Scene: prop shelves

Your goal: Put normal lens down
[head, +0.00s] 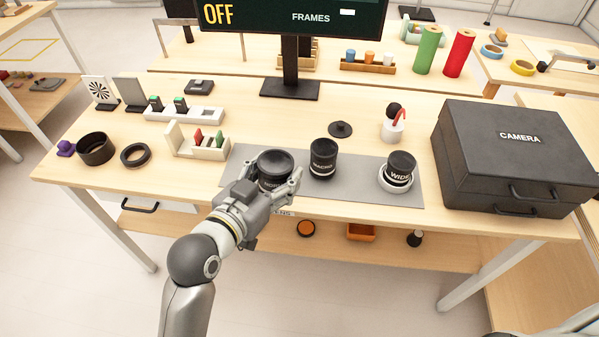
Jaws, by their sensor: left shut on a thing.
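The normal lens (275,164) is a black cylinder with a wide dark top, at the left part of a grey mat (350,189) on the table. My left gripper (282,187) is shut on it from the front, its fingers around the lens's lower part. The fingers hide the lens's base, so I cannot tell whether it touches the mat. The macro lens (323,158) stands upright at the mat's middle. The wide lens (399,171) sits in a white ring (396,187) at the mat's right. My right gripper is not in view.
A black camera case (513,158) fills the table's right side. A monitor stand (290,80) is behind. A card holder (198,144), a black ring (135,155) and a black cup (96,149) lie to the left. A black cap (340,129) and a blower bottle (392,127) stand behind the mat.

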